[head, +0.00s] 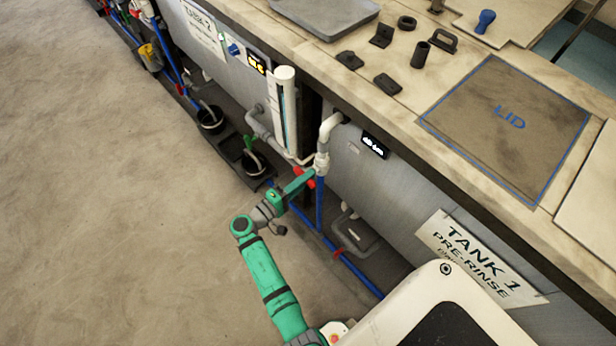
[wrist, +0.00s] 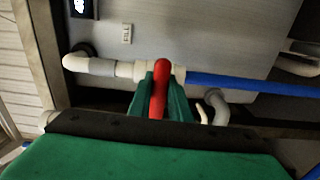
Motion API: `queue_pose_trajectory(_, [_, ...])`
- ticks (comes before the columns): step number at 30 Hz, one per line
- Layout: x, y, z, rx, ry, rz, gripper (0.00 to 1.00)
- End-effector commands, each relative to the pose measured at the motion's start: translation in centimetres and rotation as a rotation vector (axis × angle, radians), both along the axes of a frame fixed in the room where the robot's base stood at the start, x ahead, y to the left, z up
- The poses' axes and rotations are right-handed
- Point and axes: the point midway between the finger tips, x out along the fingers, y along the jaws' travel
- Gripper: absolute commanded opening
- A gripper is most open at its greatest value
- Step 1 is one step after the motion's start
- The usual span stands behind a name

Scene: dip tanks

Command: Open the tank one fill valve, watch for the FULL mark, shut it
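The tank one fill valve is a red handle (head: 308,180) on a white pipe, with a blue pipe running down from it, beside the tank marked TANK 1 PRE-RINSE (head: 400,190). My gripper (head: 300,184) is at the handle. In the wrist view the red handle (wrist: 160,90) stands between the two green fingers (wrist: 161,98), which appear closed against both sides. It points across the white and blue pipe. A white upright gauge tube (head: 286,115) stands left of the valve; no FULL mark is readable. The tank's inside is hidden.
A small black display (head: 375,145) with unreadable white characters is on the tank wall. A square marked LID (head: 508,125) and several dark fittings are on the counter. Black buckets (head: 254,163) stand along the tank foot. The floor at left is clear.

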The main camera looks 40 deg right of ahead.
Motion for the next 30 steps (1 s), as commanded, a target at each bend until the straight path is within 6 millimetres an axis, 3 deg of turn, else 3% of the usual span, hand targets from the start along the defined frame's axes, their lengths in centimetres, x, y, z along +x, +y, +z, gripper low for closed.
queue_pose_trajectory(3, [-0.1, 0.1, -0.2, 0.002, 0.002, 0.0, 0.36])
queue_pose_trajectory(14, [0.1, 0.8, -0.1, 0.001, 0.002, 0.007, 0.36])
queue_pose_trajectory(30, [-0.4, 9.3, -0.1, 0.001, 0.001, 0.002, 0.36])
